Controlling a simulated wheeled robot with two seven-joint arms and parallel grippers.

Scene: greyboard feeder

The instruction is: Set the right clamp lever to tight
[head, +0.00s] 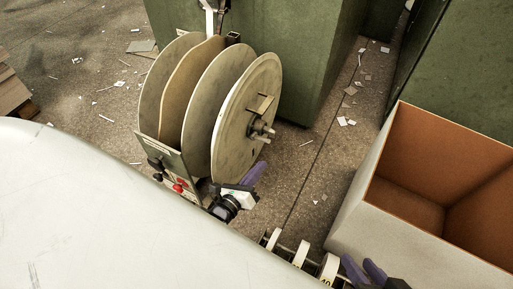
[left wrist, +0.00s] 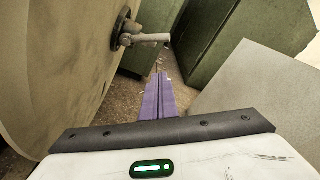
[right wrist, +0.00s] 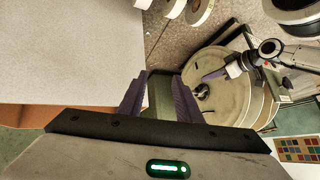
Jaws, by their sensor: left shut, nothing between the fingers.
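The right clamp lever (left wrist: 152,38) is a grey bar sticking out from a dark hub on the face of the outermost right disc (head: 240,110). The hub (head: 262,132) also shows in the head view; I cannot tell the lever's setting. My left gripper (head: 258,170) is below the hub, beside the disc's lower edge. In the left wrist view its purple fingers (left wrist: 158,97) are together and empty, below and apart from the lever. My right gripper (head: 364,270) is near the bottom right, far from the lever. In the right wrist view its fingers (right wrist: 158,98) are spread and empty.
An open box with a brown inside (head: 405,195) stands at the right. Green cabinets (head: 300,60) are behind the discs. A panel with black and red knobs (head: 172,180) is at the discs' front left. White rolls (head: 300,252) lie near my right gripper. Paper scraps litter the floor.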

